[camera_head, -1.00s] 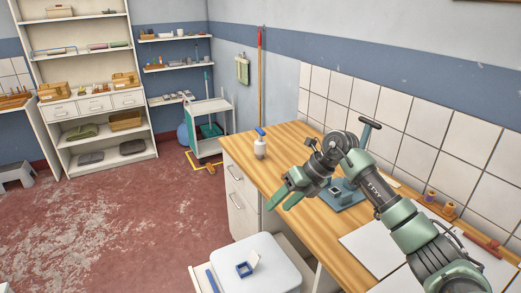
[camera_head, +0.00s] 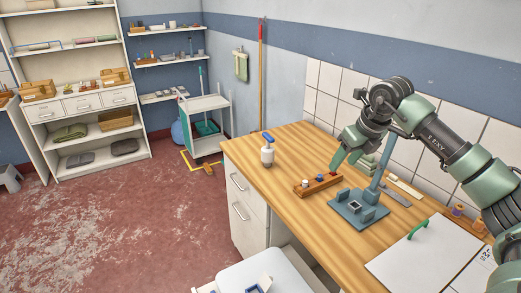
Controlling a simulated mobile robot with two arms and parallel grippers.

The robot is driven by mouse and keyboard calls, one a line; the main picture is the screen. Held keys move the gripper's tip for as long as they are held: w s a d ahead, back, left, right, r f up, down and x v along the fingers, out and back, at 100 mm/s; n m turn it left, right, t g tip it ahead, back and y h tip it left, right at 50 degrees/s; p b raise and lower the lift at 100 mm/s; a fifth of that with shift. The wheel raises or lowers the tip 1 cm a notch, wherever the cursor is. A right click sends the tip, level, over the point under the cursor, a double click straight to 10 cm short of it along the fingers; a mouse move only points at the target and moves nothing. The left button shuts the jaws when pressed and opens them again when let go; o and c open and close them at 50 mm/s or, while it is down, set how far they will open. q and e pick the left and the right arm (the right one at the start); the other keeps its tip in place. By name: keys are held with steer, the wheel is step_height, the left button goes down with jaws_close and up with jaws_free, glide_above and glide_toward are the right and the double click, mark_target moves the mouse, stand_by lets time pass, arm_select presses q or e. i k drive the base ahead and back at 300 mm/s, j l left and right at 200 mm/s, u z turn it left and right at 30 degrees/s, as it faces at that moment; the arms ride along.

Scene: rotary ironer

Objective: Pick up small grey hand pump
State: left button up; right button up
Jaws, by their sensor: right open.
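My right gripper (camera_head: 349,162), with green fingers, is open over the worktop (camera_head: 298,222), just behind a wooden block (camera_head: 318,185) holding small coloured pieces. I see nothing between its fingers. A blue-grey stand (camera_head: 347,211) with a flat base and a leaning post stands in front and to the right of the gripper; my right arm hides the post's top. I cannot pick out a small grey hand pump for certain. My left gripper is not in view.
A white bottle with a blue top (camera_head: 267,155) stands at the worktop's left. A white board (camera_head: 405,262) with a green handle lies at the front right. Flat strips (camera_head: 405,187) lie near the tiled wall. The worktop's front left is clear.

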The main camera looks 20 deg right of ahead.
mark_target(268, 155)
steer(key=i, duration=1.45)
